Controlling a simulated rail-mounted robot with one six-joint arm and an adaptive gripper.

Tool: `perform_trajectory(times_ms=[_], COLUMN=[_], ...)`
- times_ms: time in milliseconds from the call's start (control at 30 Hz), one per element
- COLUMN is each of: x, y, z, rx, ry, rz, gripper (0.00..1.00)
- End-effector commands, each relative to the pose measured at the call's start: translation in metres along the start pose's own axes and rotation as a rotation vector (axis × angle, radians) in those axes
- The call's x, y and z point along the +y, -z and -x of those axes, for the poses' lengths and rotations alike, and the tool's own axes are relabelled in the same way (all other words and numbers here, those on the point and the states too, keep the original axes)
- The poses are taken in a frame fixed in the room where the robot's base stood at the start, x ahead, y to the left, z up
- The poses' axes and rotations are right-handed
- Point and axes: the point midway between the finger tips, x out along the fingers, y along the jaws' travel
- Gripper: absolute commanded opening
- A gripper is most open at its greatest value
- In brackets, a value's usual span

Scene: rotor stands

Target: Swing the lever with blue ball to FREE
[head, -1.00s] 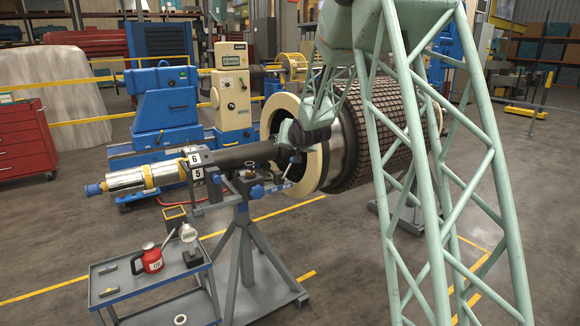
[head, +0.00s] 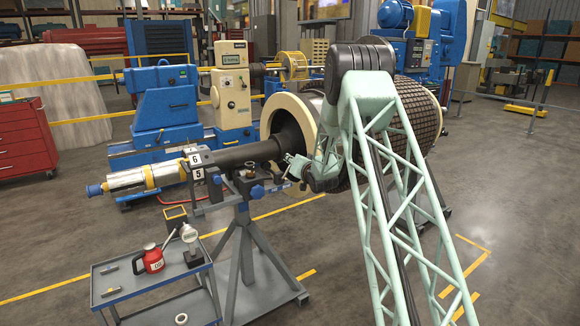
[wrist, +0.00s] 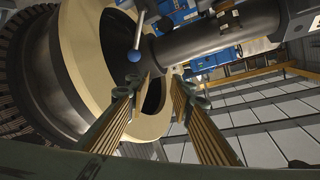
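The lever shows in the wrist view as a thin pale rod with a blue ball (wrist: 134,55) at its lower end. It hangs beside the dark rotor shaft (wrist: 215,35). My gripper (wrist: 166,80) is open, with a gap between its two ribbed fingers. The ball is up and left of the fingertips, apart from them in the picture. In the head view my gripper (head: 292,165) is beside the shaft (head: 250,153), near the stand's head. The lever and its markings cannot be made out clearly there.
The grey stand (head: 241,240) carries the shaft, with blue knobs at its head. The large rotor (head: 415,110) and its cream ring (head: 268,112) are close to my arm. The floor at right is open.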

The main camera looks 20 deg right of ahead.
Motion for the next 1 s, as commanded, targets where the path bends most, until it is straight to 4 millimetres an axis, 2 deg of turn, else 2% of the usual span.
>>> perform_trajectory(times_ms=[200,533,700,1000], x=[0.029,0.068,0.078,0.083], y=[-0.022,-0.052,-0.062,-0.065], z=[-0.019,-0.037,-0.040,-0.041], rx=[0.043,0.103,0.123,0.131], ry=[0.035,0.091,0.109,0.117], rz=[-0.037,-0.092,-0.108,-0.115], gripper=[0.21,0.21,0.21,0.21])
